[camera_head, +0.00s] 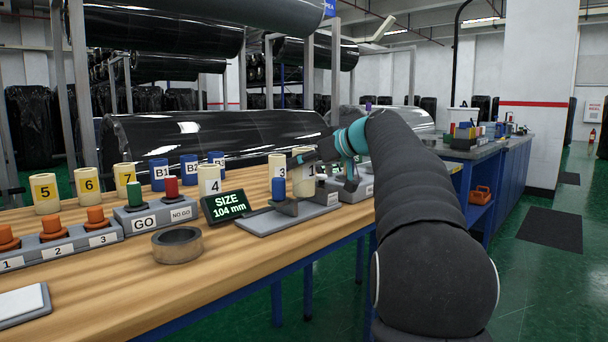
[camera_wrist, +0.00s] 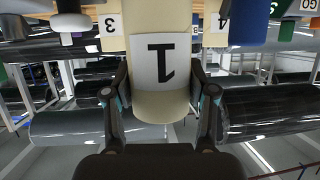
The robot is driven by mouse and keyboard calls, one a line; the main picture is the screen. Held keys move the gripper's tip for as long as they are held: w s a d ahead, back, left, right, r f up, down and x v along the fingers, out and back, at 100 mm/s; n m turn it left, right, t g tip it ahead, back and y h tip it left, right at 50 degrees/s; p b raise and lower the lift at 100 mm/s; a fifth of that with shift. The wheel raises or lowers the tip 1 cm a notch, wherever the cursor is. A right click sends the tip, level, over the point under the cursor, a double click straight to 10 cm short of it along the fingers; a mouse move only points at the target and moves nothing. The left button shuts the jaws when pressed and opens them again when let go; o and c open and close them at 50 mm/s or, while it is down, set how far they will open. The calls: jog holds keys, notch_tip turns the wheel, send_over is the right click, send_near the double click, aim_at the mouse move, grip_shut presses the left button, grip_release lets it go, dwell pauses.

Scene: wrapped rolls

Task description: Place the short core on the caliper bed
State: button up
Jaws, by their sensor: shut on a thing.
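My gripper (camera_head: 340,160) is shut on a cream core labelled 1 (camera_head: 299,158), at the far right end of the bench. In the wrist view, which is upside down, the core (camera_wrist: 158,60) sits between my two fingers (camera_wrist: 160,108). The grey caliper bed (camera_head: 268,220) lies on the bench, with a dark jaw and a blue cylindrical part on it. Its display (camera_head: 227,206) reads SIZE 104 mm. The held core is behind and right of the blue part; I cannot tell its exact height above the bed.
Cream cores 3 (camera_head: 277,165) and 4 (camera_head: 209,179) stand behind the caliper. Several blue and cream cores stand farther left. A GO/NO-GO block (camera_head: 155,218), a brown ring (camera_head: 177,245) and a numbered block with orange knobs (camera_head: 58,245) occupy the bench's left. Bare wood shows in front.

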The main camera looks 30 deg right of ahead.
aim_at(313, 169)
jog(key=shift+f, duration=1.6)
jog(key=shift+f+b, duration=0.2)
jog(key=shift+b, duration=0.2)
jog(key=o, duration=1.2)
jog(key=shift+o, duration=0.2)
jog(key=shift+r, duration=0.15)
jog(key=shift+s+d+r+p, duration=0.1)
jog(key=shift+s+r+p, duration=0.05)
jog(key=shift+p, duration=0.15)
jog(key=v, duration=1.1)
jog(key=shift+s+d+b, duration=0.2)
jog(key=shift+s+b, duration=0.1)
jog(key=shift+b, duration=0.1)
